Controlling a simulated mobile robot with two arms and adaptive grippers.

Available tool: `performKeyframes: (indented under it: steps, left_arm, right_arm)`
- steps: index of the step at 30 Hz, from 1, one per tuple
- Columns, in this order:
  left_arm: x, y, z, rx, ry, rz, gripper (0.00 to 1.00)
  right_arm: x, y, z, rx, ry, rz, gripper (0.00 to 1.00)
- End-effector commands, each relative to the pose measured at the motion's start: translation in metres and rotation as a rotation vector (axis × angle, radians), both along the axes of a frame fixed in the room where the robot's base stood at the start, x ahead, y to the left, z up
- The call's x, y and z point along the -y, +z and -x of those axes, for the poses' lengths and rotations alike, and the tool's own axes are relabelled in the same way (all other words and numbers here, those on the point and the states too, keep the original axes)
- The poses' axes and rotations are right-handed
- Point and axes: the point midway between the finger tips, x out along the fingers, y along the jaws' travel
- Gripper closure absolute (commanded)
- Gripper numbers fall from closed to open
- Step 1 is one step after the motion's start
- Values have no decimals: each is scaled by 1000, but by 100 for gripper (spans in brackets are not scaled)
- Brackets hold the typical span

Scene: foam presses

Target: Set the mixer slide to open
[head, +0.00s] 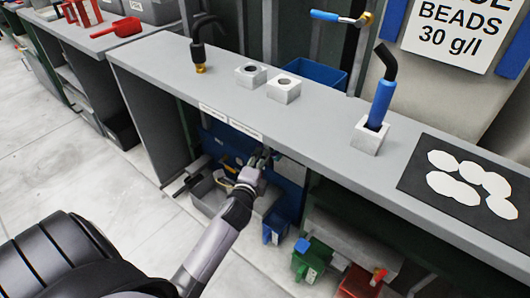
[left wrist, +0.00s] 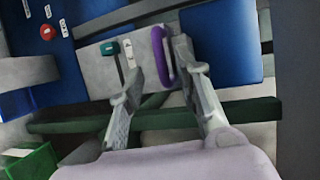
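My left gripper (head: 262,156) reaches to the blue panel under the grey counter in the head view. In the left wrist view its fingers (left wrist: 158,68) are apart. A purple loop handle (left wrist: 157,52) stands between them, close to the right finger; I cannot tell whether they touch. A teal knob (left wrist: 110,47) on a grey plate (left wrist: 97,68) is left of the fingers, beside a small pale tag. The labels are too small to read, so I cannot tell which part is the mixer slide or its setting. My right gripper is not in view.
The grey counter (head: 330,118) overhangs the panel. A red button (left wrist: 47,32) sits on the panel at upper left. A green bar (left wrist: 245,112) runs across below the plate. A green box (head: 312,258) and a blue one (head: 275,228) are below the counter.

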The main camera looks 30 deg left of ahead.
Motion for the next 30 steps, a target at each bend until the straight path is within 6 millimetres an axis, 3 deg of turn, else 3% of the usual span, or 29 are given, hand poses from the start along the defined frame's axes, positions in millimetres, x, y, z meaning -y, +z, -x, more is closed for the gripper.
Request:
performKeyframes:
  steps: [3,10,22,30]
  left_arm:
    - [-8,-5,-24,2,0,-1,69]
    - [-16,-10,-50,1,0,1,69]
    - [-18,-10,-55,0,-1,1,69]
    - [-18,-11,-55,0,-1,1,87]
  right_arm:
    - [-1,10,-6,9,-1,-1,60]
    - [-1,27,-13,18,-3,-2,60]
    - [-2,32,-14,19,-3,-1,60]
    - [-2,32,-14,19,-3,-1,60]
